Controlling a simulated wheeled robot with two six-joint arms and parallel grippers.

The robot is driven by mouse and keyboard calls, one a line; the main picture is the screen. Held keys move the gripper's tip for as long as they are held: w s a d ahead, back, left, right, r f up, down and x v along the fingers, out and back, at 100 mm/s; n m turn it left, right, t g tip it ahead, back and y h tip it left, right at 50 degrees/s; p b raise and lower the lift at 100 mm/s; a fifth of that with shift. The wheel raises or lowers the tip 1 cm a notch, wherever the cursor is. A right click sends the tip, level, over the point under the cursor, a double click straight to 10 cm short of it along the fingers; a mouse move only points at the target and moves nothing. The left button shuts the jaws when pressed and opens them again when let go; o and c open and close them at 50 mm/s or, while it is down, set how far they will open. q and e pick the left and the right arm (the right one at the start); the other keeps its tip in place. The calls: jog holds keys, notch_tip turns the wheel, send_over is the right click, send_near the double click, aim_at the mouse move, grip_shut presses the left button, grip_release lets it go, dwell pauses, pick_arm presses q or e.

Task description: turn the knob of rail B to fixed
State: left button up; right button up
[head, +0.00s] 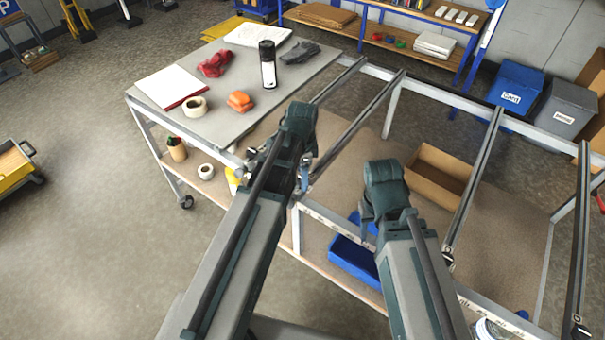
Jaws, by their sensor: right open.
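Several grey rails cross the open frame from back to front, with small knobs at their front ends. No rail letter is readable, so I cannot tell for certain which is rail B. The second rail from the left (372,108) runs down behind my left arm, and its front end is mostly hidden there. My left gripper (304,176) is by that front end, largely covered by its own wrist; its jaws do not show clearly. My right gripper (367,214) is open and points down over the frame, right of the left one, apart from the rails. No knob setting is readable.
A grey table top (213,75) at the left bears tape, a red-edged clipboard, gloves, an orange cloth and a black-and-white bottle (268,64). Under the frame are a cardboard box (440,172) and a blue bin (352,262). Two more rails (474,180) stand to the right.

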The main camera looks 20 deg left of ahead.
pick_arm(q)
notch_tip(320, 180, up, 13)
jog(key=p, duration=1.2)
jog(key=s+d+f+n+y+b, duration=0.1)
jog(key=s+d+f+n+b, duration=0.8)
jog(key=s+f+b, duration=0.4)
jog(key=shift+s+d, duration=0.55)
jog(key=shift+d, duration=0.2)
jog(key=shift+d+f, duration=0.1)
